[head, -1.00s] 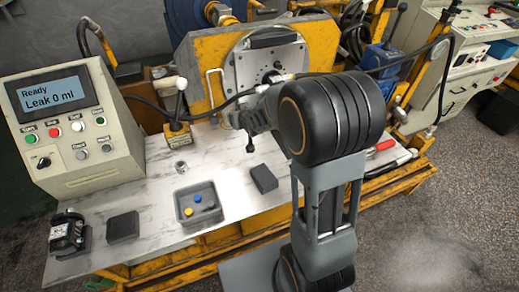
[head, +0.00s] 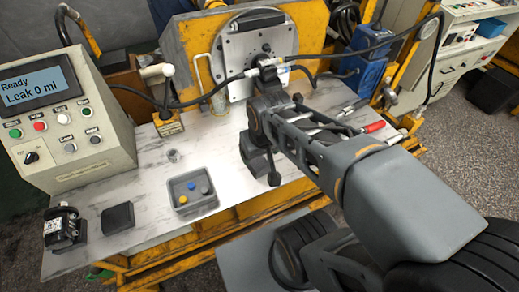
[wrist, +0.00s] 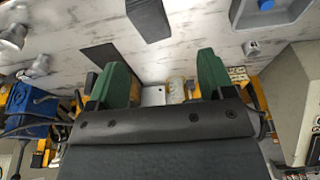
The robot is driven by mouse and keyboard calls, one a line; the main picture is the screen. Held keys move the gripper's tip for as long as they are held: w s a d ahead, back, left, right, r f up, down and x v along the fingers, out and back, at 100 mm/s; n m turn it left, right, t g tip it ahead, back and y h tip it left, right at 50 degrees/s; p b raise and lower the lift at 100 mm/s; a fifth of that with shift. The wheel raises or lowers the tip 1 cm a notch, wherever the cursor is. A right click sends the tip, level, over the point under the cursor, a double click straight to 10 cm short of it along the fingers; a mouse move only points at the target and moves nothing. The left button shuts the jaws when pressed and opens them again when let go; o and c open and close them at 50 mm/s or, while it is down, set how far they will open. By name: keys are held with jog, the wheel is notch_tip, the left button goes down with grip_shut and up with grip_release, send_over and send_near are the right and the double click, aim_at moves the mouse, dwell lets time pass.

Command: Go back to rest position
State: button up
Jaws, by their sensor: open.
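My gripper (wrist: 163,66) shows in the wrist view as two green fingers spread apart, with no object between them. In the head view my arm reaches in from the lower right, and its wrist end is above the right part of the white workbench (head: 150,215). The fingers cannot be made out clearly there. A dark grey block (wrist: 148,18) lies on the bench beyond the fingertips in the wrist view.
A control box (head: 75,130) reading "Ready, Leak 0 ml" stands at left. A grey tray (head: 193,205) holds small coloured pieces. A black pad (head: 117,218) and a black motor-like part (head: 63,228) lie left. The round metal plate (head: 233,80) stands behind my wrist.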

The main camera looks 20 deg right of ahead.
notch_tip(320, 180, up, 13)
jog(key=p, duration=1.1)
jog(key=shift+s+a+t+p, duration=0.15)
jog(key=shift+a+t+p, duration=0.05)
jog(key=shift+t+p, duration=0.1)
dwell(0.7)
